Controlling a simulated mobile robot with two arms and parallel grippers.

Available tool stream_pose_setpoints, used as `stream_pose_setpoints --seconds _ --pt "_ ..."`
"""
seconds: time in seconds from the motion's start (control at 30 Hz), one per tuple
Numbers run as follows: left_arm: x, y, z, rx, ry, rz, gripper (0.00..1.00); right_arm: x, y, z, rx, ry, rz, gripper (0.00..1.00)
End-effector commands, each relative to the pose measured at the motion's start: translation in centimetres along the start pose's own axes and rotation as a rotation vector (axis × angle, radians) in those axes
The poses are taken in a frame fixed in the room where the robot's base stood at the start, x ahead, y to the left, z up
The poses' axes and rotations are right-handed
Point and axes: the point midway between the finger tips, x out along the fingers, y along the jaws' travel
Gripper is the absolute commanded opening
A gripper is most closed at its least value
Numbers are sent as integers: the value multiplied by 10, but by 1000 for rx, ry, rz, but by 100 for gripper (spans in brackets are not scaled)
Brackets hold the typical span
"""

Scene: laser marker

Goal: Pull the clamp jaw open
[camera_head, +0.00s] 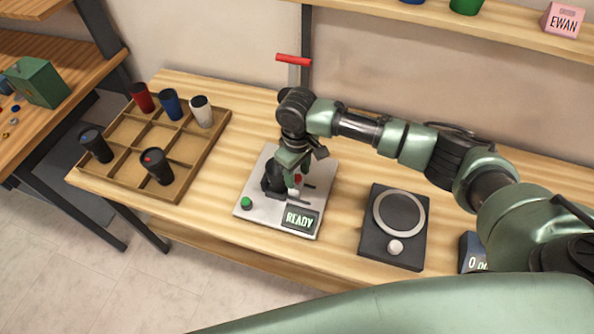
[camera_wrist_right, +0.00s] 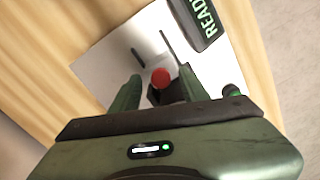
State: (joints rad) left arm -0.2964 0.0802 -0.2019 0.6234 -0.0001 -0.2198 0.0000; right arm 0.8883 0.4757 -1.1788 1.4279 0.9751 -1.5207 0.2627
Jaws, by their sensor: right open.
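The laser marker (camera_head: 250,209) is a pale plate on the table, with a "READY" display (camera_head: 299,219) and a green button (camera_head: 246,203). My right gripper (camera_head: 291,178) is over it, pointing down, and hides part of the clamp. In the right wrist view a red knob (camera_wrist_right: 161,77) on a dark clamp jaw (camera_wrist_right: 157,96) shows between the two open fingers of my right gripper (camera_wrist_right: 158,90). I cannot tell whether the fingers touch it. In the head view the red knob (camera_head: 298,179) is partly hidden. My left gripper is not in view.
A wooden compartment tray (camera_head: 217,134) with several dark, red, blue and white tumblers stands to the left. A black device with a round ring (camera_head: 378,245) is to the right. A post with a red bar (camera_head: 294,60) stands behind the marker. Bare table lies between tray and marker.

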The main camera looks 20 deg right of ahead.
Motion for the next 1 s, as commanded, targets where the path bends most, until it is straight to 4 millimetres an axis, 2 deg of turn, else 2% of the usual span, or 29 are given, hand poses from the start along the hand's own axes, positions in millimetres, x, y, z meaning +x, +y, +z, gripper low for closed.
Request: stream_pose_setpoints --seconds 0.03,0.1,0.2,0.23,0.37,0.4,0.63,1.0 --pt "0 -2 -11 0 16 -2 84 1 0 0 0 0 0 45" --pt "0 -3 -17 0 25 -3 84 1 0 0 0 0 0 45" --pt "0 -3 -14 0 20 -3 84 1 0 0 -1 0 0 45" --pt "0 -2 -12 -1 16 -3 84 1 0 0 -1 0 0 39" --pt "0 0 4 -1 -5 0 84 1 0 0 -1 0 -1 3" --pt "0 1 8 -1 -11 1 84 1 0 0 -1 0 0 0" --pt "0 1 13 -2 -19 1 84 0 0 0 -1 1 0 0" --pt "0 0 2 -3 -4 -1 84 0 0 0 0 2 0 0"
